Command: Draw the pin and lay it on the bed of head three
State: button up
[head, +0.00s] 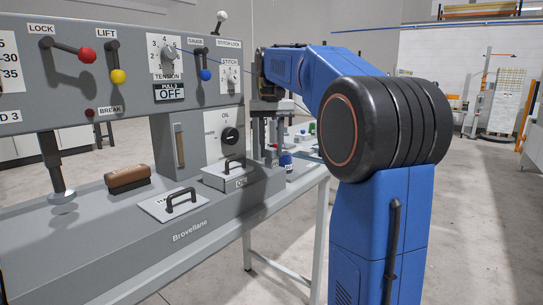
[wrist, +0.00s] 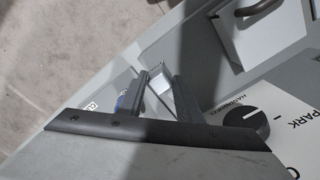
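The grey panel of head three (head: 125,95) carries a partly cut-off label ending in "D 3" in the head view. Its grey bed (head: 75,238) runs below, with a presser foot (head: 62,196) above it. My gripper (head: 271,143) points down past the panel's right end, over the bed's far end; its fingers stand apart. In the wrist view the two dark fingers (wrist: 161,85) have a gap between them, with no clear object held. I cannot make out the pin for certain in either view; my gripper and arm hide part of the far end.
On the bed lie a brown block (head: 127,179), a handled plate (head: 176,204) and a box with a handled lid (head: 229,172). Levers with red (head: 87,55), yellow (head: 118,76) and blue (head: 206,75) knobs stick out from the panel. Floor (head: 480,215) at the right is clear.

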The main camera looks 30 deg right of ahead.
aim_at(271, 149)
jog(key=shift+r, duration=0.2)
jog(key=shift+r, duration=0.7)
jog(key=shift+r, duration=0.35)
jog(key=shift+r, duration=0.35)
jog(key=shift+r, duration=0.55)
jog(key=shift+s+a, duration=0.1)
